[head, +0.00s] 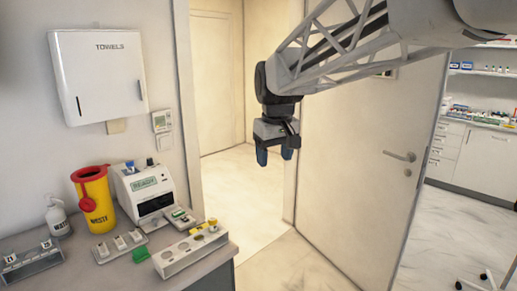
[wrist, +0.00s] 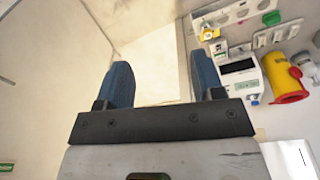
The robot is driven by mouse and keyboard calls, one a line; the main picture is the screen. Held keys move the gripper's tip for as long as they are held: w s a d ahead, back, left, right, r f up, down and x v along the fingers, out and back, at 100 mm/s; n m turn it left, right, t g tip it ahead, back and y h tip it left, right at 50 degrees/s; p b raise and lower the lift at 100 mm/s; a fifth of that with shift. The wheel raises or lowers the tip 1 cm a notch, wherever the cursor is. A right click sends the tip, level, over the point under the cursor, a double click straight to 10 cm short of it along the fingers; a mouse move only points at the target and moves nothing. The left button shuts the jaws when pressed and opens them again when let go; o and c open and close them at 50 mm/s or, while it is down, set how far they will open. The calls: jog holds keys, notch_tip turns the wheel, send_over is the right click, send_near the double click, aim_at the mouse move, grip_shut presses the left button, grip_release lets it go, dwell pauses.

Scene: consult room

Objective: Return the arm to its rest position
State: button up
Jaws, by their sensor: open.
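My gripper (head: 274,156) hangs from my arm in the upper middle of the head view, in front of the doorway and to the right of the counter. Its two blue fingers point down and are apart. In the wrist view my gripper (wrist: 164,82) shows its two blue fingers spread, with only pale floor visible between them. It is empty and touches nothing.
The counter (head: 221,262) at lower left holds a white analyser (head: 148,190), a yellow waste bin (head: 97,202), a white rack (head: 190,250) and small trays. A towel dispenser (head: 98,75) hangs above. An open door (head: 355,160) stands behind my arm.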

jog(key=s+d+f+m, duration=0.2)
jog(key=s+d+f, duration=0.3)
jog(key=s, duration=0.5)
jog(key=s+d+f+m, duration=0.1)
jog(key=s+d+f, duration=0.3)
jog(key=s, duration=0.5)
jog(key=s+d+f+m+t, duration=0.1)
jog(key=s+d+f, duration=0.4)
jog(key=s, duration=0.5)
jog(key=shift+s+d+f+m+h, duration=0.3)
jog(key=shift+s+f+m, duration=0.05)
jog(key=shift+f+m, duration=0.45)
